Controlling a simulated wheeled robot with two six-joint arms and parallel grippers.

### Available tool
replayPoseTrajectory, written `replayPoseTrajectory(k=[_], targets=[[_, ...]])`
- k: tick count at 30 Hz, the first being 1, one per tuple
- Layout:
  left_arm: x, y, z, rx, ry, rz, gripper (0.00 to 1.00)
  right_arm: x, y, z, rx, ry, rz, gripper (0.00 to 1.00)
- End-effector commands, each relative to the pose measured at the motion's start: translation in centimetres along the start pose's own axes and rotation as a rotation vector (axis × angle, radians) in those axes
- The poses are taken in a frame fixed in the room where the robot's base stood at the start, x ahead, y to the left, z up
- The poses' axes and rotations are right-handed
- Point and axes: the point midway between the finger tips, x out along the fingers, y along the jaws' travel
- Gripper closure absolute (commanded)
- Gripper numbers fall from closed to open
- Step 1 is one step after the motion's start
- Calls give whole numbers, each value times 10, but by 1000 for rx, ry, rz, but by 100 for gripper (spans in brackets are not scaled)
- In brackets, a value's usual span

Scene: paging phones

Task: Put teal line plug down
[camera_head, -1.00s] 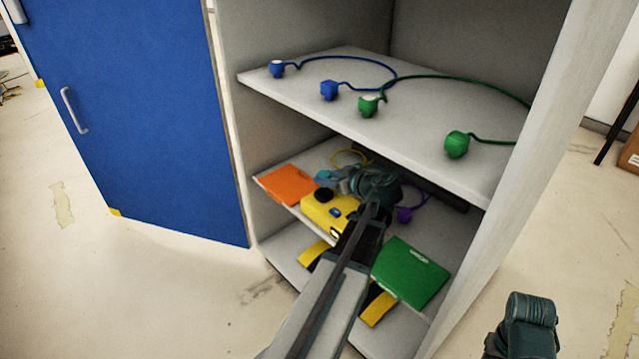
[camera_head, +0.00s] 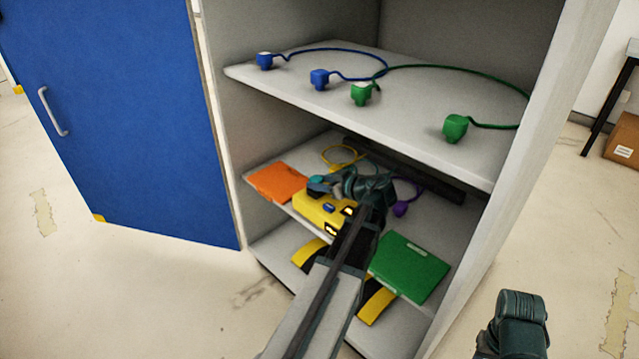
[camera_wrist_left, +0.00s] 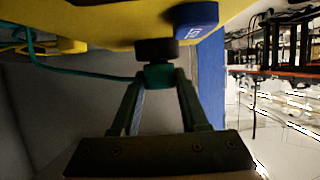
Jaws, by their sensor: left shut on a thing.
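My left gripper (camera_head: 322,184) is shut on the teal line plug (camera_wrist_left: 158,74), which shows between the two fingertips in the left wrist view. A teal cord (camera_wrist_left: 85,72) runs left from the plug. The box, with a blue button (camera_wrist_left: 196,20), stands on the middle shelf. In the head view the gripper hides much of the plug and part of the box. My right gripper (camera_head: 517,315) is at the lower right, its jaws unclear.
An orange panel (camera_head: 277,182) lies left of the box and a green one (camera_head: 410,267) to the right. A purple plug (camera_head: 401,209) and yellow cord (camera_head: 343,155) lie behind. The upper shelf (camera_head: 300,88) holds blue and green plugs. A blue door (camera_head: 120,120) stands left.

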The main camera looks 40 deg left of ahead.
Motion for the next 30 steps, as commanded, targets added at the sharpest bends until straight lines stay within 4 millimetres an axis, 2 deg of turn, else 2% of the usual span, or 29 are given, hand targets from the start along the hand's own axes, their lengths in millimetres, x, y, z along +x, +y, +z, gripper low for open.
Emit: replayPoseTrajectory(k=[1,2,6,7,15,19,30], targets=[[1,0,3,0,0,0,100,3,0,0,1,0,0,50],[1,0,3,0,0,0,54,3,0,0,1,0,0,50],[1,0,2,0,0,0,29,2,0,0,1,0,0,50],[1,0,2,0,0,0,26,2,0,0,1,0,0,50],[1,0,1,0,0,0,26,1,0,0,1,0,0,50],[-3,0,-7,0,0,0,26,-8,1,0,-1,0,0,50],[-79,0,-7,1,0,4,26,-36,4,2,1,-1,2,50]])
